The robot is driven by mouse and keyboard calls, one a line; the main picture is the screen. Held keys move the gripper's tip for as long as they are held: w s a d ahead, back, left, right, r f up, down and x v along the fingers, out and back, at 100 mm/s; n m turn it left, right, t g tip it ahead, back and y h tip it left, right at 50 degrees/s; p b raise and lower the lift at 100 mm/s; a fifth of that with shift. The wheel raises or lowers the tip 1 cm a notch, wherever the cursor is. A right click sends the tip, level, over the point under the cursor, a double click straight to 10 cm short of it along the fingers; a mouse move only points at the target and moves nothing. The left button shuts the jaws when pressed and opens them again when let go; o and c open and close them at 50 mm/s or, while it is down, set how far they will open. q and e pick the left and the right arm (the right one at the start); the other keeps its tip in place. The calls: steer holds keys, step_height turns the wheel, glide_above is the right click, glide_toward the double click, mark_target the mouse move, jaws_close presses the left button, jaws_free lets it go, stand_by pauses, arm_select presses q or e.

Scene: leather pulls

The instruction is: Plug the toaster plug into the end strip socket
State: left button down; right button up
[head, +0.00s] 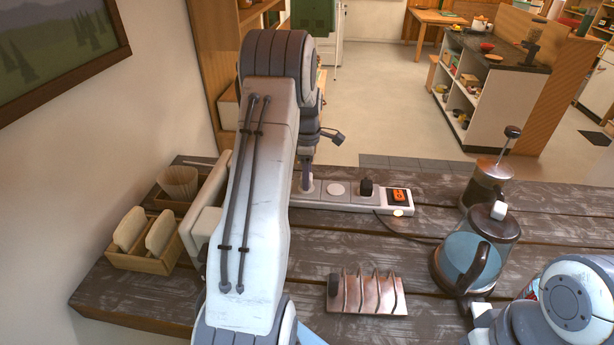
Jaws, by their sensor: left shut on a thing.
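The power strip (351,205) lies along the back of the dark plank table. Its left end socket (307,187) is under my left gripper (306,184), which points down at it. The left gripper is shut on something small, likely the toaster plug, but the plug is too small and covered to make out. I cannot tell whether it is in the socket or just above it. A cream appliance (205,222), likely the toaster, stands left of my arm, partly hidden by it. My right arm shows at the lower right, its gripper out of view.
A black plug (366,187) sits in the strip, right of a bare socket (336,188) and left of an orange switch (398,196). A copper toast rack (367,293), glass kettle (475,252), French press (488,182) and wooden bread box (143,262) stand around.

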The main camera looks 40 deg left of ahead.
arm_select(q)
steer(key=shift+f, duration=0.55)
stand_by(0.6)
steer(key=shift+c, duration=1.3)
jaws_free()
steer(key=shift+r, duration=0.1)
steer(key=shift+r+b, duration=0.4)
step_height(320, 180, up, 10)
steer(key=shift+f+b, duration=0.25)
steer(key=shift+b, duration=0.75)
